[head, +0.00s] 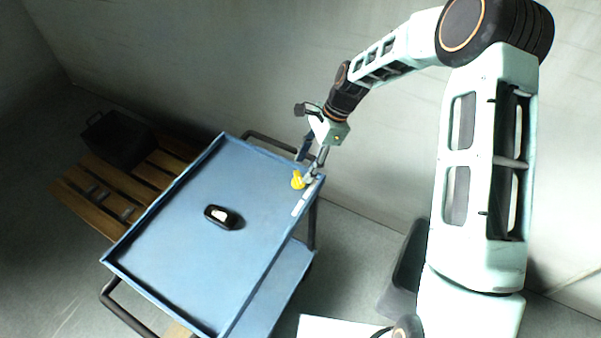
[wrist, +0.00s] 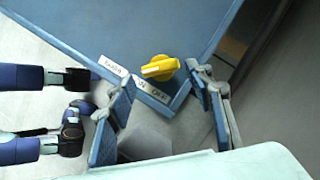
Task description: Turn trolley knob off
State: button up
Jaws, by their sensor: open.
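The yellow trolley knob (head: 297,180) sits near the far right corner of the blue trolley's top (head: 180,245). In the wrist view the knob (wrist: 160,68) has a raised grip bar. A white label strip (wrist: 135,82) beside it has lettering, partly hidden by my gripper; "OFF" seems to show at its right end. My gripper (head: 309,169) is over this corner, close to the knob. In the wrist view my gripper (wrist: 163,90) is open, its two fingers on either side of the knob, with nothing held. I cannot tell whether a finger touches the knob.
A black object with a white patch (head: 222,217) lies on the trolley top. A wooden pallet (head: 120,185) with a black box (head: 117,140) stands on the floor at the left. A raised rim edges the trolley top. The wall is close behind the trolley.

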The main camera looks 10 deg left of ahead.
aim_at(299, 176)
jog(key=shift+x, duration=2.05)
jog(key=shift+c, duration=0.7)
jog(key=c, duration=0.7)
